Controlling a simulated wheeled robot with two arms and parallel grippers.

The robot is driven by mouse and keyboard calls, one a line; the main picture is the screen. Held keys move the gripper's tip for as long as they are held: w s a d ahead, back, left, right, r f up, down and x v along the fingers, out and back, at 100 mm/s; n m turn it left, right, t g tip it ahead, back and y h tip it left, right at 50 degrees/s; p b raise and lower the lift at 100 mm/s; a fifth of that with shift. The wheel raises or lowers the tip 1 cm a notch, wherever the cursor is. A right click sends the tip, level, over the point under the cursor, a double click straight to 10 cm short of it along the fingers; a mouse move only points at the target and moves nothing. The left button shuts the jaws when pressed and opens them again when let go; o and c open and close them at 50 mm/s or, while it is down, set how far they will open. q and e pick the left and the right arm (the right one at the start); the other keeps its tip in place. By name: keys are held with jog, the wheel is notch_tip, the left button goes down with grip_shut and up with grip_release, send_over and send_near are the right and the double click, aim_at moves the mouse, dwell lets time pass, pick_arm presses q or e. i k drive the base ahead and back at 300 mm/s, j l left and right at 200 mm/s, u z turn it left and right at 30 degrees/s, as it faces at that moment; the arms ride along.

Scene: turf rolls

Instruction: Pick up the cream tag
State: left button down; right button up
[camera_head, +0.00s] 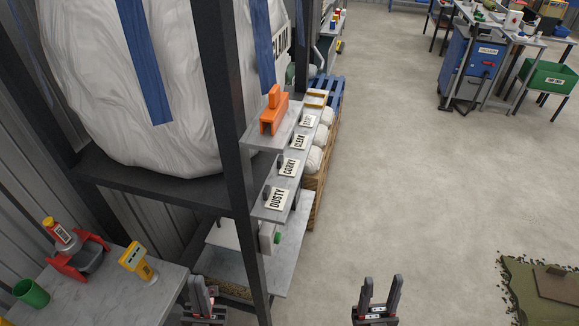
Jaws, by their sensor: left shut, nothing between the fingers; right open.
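Several cream tags with dark lettering stand in a row along a narrow grey shelf (270,213). The nearest tag (277,198) seems to read DUSTY and the one behind it (289,167) CORKY. Two smaller tags, a third (300,142) and a fourth (308,121), stand further back; their lettering is hard to read. My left gripper (205,286) is shut and empty at the bottom edge, left of the dark post and apart from the tags. My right gripper (381,283) is open and empty over the floor, right of and nearer than the shelf.
A dark rack post (232,150) rises left of the tags. An orange block-like object (273,110) sits on a ledge beside them. A grey table (115,297) at lower left holds a red device (76,257), a yellow device (136,260) and a green cup (31,293). Open floor lies right.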

aim_at(288, 166)
jog(key=l+u, duration=0.2)
jog(key=l, duration=0.2)
jog(key=k+l+u, duration=0.2)
jog(key=l, duration=0.15)
jog(key=k+l+u, duration=0.2)
jog(key=l, duration=0.15)
jog(key=l+u, duration=0.2)
jog(key=l, duration=0.15)
jog(key=k+l+u, duration=0.2)
jog(key=l, duration=0.1)
